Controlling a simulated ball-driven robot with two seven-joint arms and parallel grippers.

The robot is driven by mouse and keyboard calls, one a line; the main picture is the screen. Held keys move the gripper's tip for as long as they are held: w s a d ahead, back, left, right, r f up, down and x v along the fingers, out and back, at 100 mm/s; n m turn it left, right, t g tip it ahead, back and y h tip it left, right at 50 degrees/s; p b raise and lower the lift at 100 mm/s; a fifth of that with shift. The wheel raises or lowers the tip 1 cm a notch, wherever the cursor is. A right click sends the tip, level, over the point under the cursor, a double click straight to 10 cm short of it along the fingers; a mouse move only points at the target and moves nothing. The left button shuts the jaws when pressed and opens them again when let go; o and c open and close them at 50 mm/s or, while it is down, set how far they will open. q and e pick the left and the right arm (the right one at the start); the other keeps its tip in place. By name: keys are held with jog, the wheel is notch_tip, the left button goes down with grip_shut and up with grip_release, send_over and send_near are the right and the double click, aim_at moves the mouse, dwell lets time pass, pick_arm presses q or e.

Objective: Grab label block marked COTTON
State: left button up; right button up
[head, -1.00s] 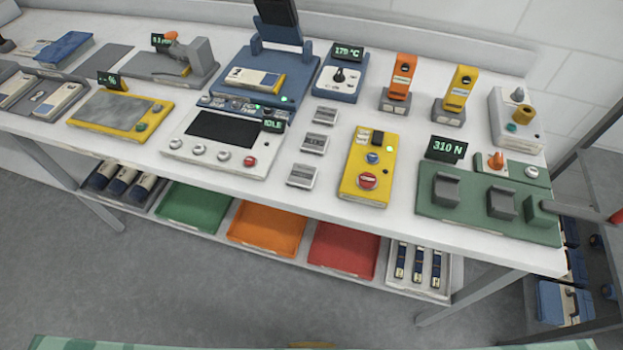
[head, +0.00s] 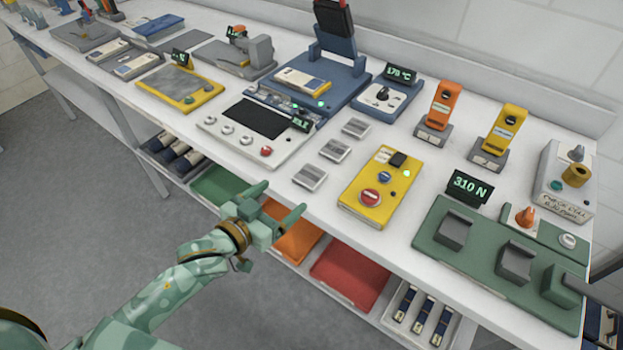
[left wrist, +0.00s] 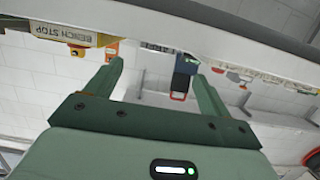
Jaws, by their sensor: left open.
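Three small grey label blocks lie in a slanted row on the white bench: a back one (head: 355,128), a middle one (head: 335,150) and a front one (head: 310,177) near the bench edge. Their lettering is too small to read, so I cannot tell which is marked COTTON. My left gripper (head: 277,203) is open and empty, in front of the bench edge and close to the front block in the picture. Its two fingers also show apart in the left wrist view (left wrist: 158,72), where no label block can be made out. My right gripper is not in view.
A white control panel (head: 220,138) stands left of the blocks, and a yellow button box (head: 358,205) stands right. A green fixture (head: 480,270) lies further right. Under the bench are an orange tray (head: 290,245) and a red tray (head: 350,272).

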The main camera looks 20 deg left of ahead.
aim_at(308, 177)
pick_arm(q)
jog(key=x, duration=0.4)
jog(key=shift+f+b, duration=0.1)
jog(key=shift+b, duration=0.25)
jog(key=b+x, duration=0.1)
jog(key=x, duration=0.4)
jog(key=shift+w+d+b, duration=0.25)
jog(key=shift+d+b, duration=0.05)
jog(key=shift+b, duration=0.1)
jog(key=shift+s, duration=0.1)
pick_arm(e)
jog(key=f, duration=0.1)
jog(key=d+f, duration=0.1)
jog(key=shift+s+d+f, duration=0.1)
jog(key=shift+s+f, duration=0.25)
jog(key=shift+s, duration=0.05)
pick_arm(q)
jog(key=c, duration=1)
jog(key=shift+c, duration=0.5)
jog(key=shift+r, duration=0.25)
